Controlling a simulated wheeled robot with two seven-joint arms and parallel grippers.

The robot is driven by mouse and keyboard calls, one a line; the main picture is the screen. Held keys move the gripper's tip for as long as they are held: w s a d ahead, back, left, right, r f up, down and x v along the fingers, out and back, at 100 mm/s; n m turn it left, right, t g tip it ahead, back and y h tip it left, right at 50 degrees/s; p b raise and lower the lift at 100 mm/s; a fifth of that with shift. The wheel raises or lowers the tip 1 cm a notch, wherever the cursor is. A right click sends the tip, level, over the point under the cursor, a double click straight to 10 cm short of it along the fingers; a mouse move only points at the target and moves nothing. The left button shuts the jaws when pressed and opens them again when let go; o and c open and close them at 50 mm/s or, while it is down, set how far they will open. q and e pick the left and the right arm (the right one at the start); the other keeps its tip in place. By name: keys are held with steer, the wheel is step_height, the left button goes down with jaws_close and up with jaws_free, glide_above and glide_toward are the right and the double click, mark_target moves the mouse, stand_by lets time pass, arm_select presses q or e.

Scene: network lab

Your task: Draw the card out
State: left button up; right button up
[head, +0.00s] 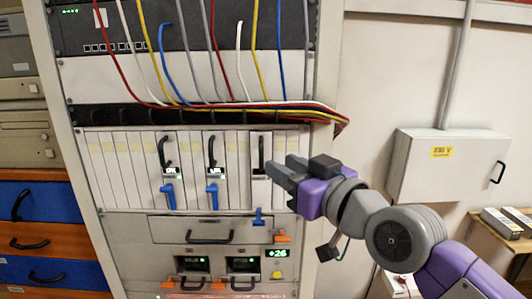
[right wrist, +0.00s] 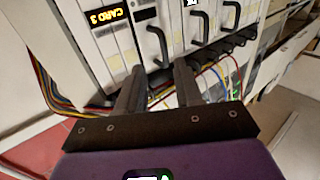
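The rack holds a row of pale upright cards. Three have black handles. The rightmost handled card (head: 261,185) has its black handle (head: 261,152) next to my right gripper (head: 287,169), which reaches in from the right. In the right wrist view my right gripper (right wrist: 158,72) is open, its two dark fingers apart. A black handle (right wrist: 156,45) shows just beyond and between the fingertips; I cannot tell whether they touch it. A lit "CARD 3" sign (right wrist: 104,20) shows at upper left there. My left gripper is not in view.
Two other handled cards (head: 171,145) (head: 213,145) have blue levers. A blue lever (head: 258,217) sits lower right. Coloured cables (head: 250,106) cross above the cards. A drawer (head: 205,229) is below. A grey wall box (head: 449,170) stands right.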

mark_target(262, 156)
steer(key=shift+w+a+r+p, duration=0.15)
steer(key=shift+w+a+p, duration=0.1)
steer(key=shift+a, duration=0.2)
steer(key=shift+w+a+r+p, duration=0.15)
steer(key=shift+a+p, duration=0.05)
steer(key=shift+a, duration=0.2)
steer(key=p+x, duration=0.1)
steer(key=x, duration=0.2)
steer(key=shift+w+f, duration=0.15)
steer(key=shift+w, duration=0.3)
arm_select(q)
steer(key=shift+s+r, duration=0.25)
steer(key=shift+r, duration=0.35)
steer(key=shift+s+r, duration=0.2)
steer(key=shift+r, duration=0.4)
arm_select(e)
steer(key=shift+s, duration=0.1)
steer(key=shift+c, duration=1.1)
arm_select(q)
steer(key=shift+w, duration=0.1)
arm_select(e)
jaws_close()
